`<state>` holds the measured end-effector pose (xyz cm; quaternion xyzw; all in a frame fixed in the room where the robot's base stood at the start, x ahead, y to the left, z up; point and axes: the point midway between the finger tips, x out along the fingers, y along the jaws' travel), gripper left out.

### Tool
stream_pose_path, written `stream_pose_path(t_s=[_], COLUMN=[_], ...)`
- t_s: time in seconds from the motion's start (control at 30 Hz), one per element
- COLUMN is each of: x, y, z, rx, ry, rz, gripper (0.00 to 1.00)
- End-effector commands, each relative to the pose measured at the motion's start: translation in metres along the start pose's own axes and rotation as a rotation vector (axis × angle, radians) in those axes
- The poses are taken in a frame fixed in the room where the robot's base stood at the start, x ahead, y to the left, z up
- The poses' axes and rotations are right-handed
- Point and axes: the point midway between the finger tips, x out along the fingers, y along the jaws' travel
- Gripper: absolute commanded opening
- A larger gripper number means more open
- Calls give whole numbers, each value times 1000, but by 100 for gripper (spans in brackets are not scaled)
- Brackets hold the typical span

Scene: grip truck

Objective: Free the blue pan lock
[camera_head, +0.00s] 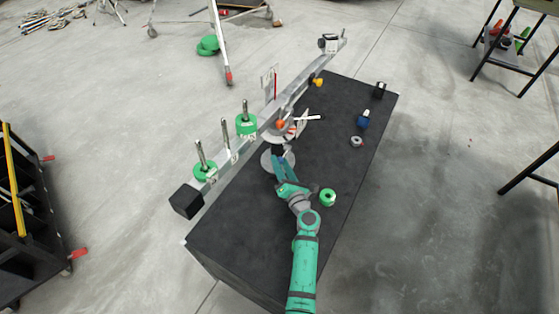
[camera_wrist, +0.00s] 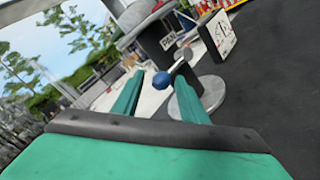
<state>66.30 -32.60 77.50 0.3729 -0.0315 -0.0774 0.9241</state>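The blue pan lock (camera_wrist: 162,80) is a round blue knob on a short metal rod. The rod comes off the grey post under the camera arm, beside a "PAN" label (camera_wrist: 169,41). My gripper (camera_wrist: 158,84) is open, and in the wrist view the knob appears between its two green fingertips, with gaps on both sides. How far the knob is in depth I cannot tell. In the head view my gripper (camera_head: 279,163) is at the post's round base (camera_head: 268,160), and the knob cannot be made out there.
The post stands on a black platform (camera_head: 335,155). A long metal beam (camera_head: 300,92) with green weights (camera_head: 246,125) crosses above it. A green ring (camera_head: 327,197), a blue item (camera_head: 362,122) and a metal ring (camera_head: 356,141) lie to the right. A white sign (camera_wrist: 221,35) stands near the knob.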

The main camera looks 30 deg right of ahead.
Motion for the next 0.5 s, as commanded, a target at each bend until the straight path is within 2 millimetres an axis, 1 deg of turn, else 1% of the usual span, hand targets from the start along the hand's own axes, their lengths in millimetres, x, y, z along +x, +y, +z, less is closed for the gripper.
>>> stream_pose_path(t_s=[0.03,0.1,0.2,0.5], x=[6,12,17,20], y=[-1,-2,-2,-2], z=[1,2,2,1], rx=[1,0,1,1], ry=[0,-2,-2,-2], rz=[0,-1,-4,-3], gripper=[39,39,39,39])
